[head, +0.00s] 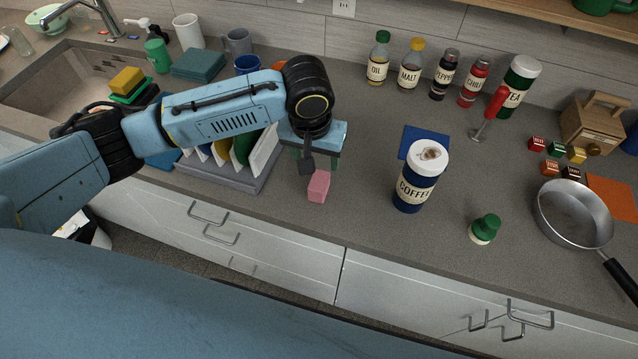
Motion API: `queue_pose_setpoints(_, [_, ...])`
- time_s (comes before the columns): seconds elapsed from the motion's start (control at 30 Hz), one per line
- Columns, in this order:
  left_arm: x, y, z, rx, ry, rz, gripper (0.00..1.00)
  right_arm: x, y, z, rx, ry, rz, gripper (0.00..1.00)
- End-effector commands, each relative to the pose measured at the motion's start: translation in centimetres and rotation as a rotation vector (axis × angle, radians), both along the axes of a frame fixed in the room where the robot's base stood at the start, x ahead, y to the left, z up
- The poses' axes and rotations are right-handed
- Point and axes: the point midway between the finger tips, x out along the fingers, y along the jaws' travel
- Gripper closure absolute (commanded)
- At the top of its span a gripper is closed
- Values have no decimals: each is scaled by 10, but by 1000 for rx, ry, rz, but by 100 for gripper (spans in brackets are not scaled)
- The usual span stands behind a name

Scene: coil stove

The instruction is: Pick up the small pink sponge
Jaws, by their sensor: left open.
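The small pink sponge (318,188) stands on the grey counter near its front edge, just right of the dish rack. My left arm comes in from the left, and my left gripper (316,165) hangs over the counter directly above and behind the sponge. The gripper is open and points down. A dark finger-like part ends close to the sponge's upper left; I cannot tell whether it touches. The sponge's front and top show clearly. My right gripper is not in view.
A dish rack (213,178) with plates stands left of the sponge. A coffee canister (412,190) stands to the right, with a blue mat (425,138) behind it. Bottles line the wall. The counter between sponge and canister is clear. A pan (574,214) lies far right.

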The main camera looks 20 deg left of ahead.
Motion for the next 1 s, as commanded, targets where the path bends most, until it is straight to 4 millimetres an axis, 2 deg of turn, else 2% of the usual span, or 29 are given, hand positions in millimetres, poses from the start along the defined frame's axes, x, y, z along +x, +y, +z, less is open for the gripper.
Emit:
queue_pose_setpoints(0.13, [4,4,-12,12,6,17,38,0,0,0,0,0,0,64])
queue_pose_setpoints(0.4, [11,3,-63,10,4,15,38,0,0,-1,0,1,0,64])
queue_pose_setpoints(0.67, [15,2,-82,9,2,13,38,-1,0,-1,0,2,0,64])
queue_pose_setpoints(1.0, [22,-2,-125,10,2,13,38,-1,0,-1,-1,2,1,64])
